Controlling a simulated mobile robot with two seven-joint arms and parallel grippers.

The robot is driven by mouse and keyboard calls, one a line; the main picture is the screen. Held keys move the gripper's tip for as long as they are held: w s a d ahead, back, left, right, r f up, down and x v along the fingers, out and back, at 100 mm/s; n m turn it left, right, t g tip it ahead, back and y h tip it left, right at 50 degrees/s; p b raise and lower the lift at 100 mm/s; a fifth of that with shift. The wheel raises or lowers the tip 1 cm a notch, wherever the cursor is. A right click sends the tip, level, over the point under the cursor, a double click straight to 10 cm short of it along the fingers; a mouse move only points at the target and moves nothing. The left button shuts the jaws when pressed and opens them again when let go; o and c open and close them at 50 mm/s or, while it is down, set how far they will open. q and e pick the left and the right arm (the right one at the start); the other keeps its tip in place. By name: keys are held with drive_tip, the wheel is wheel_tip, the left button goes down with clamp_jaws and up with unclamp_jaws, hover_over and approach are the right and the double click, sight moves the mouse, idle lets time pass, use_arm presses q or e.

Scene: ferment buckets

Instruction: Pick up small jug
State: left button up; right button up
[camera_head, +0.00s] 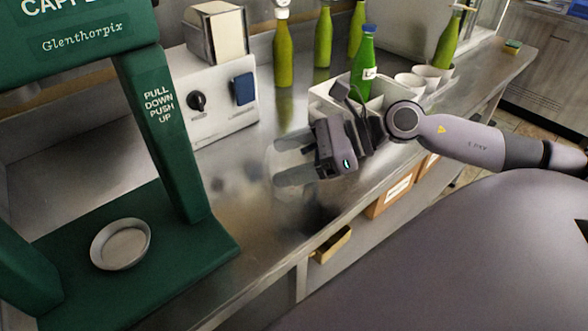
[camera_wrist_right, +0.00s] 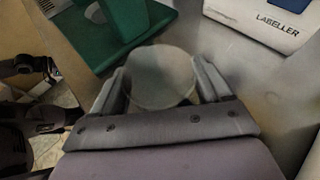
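My right gripper (camera_head: 294,159) is low over the steel counter in the head view, its two fingers apart and pointing left. In the right wrist view, a pale, translucent round thing (camera_wrist_right: 161,76), likely the small jug, sits between the fingers of the right gripper (camera_wrist_right: 160,84). The fingers flank it closely on both sides; whether they press on it is not clear. In the head view I cannot make out a jug clearly between the fingers.
A green capping stand with a round metal dish (camera_head: 121,244) is at the left. The white labeller (camera_head: 218,112) stands behind my gripper. Green bottles (camera_head: 284,55) line the back. A white divided crate (camera_head: 378,104) and white cups (camera_head: 410,82) are to the right.

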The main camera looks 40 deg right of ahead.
drive_tip(key=shift+c, duration=0.7)
wheel_tip(320, 180, up, 20)
drive_tip(key=p, duration=0.3)
